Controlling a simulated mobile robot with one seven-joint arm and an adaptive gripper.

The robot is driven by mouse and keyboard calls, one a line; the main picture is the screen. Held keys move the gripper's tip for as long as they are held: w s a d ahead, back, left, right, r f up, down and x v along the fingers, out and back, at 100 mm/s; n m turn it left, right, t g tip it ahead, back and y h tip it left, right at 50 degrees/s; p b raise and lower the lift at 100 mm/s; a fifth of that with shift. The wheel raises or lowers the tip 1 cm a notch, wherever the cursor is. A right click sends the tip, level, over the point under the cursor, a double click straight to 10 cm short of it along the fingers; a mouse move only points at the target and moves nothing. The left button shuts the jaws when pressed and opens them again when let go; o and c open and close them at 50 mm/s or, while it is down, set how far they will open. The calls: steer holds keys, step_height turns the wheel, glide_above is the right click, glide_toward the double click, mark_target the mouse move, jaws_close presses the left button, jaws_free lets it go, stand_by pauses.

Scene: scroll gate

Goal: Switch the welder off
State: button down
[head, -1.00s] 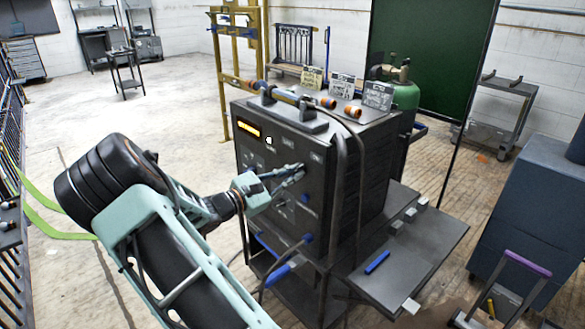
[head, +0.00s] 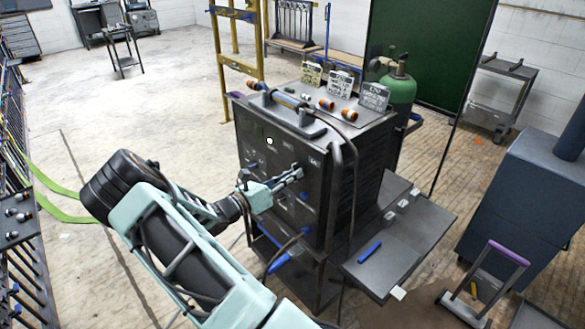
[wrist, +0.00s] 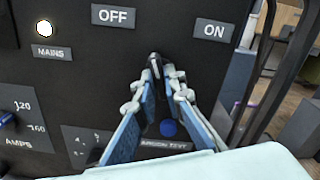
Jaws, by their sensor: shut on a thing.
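The welder (head: 345,135) is a dark box on a cart, in the middle of the head view. Its front panel has a small switch lever (wrist: 153,58) below and between the OFF label (wrist: 113,16) and the ON label (wrist: 214,29). My gripper (head: 299,173) reaches the panel from the left. In the wrist view its fingertips (wrist: 160,68) are closed around the lever, which they partly hide. I cannot tell exactly which way the lever leans. The round MAINS lamp (wrist: 44,30) glows white. The panel's display window is dark.
Cables hang over the welder's front right edge. A shelf with a blue marker (head: 369,252) juts out at right. A green gas cylinder (head: 399,97) stands behind.

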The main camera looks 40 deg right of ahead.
steer(key=shift+n+p, duration=0.95)
steer(key=shift+n, duration=0.75)
steer(key=c, duration=2)
jaws_free()
steer(key=a, duration=0.8)
steer(key=s+a, duration=0.1)
steer(key=a, duration=0.3)
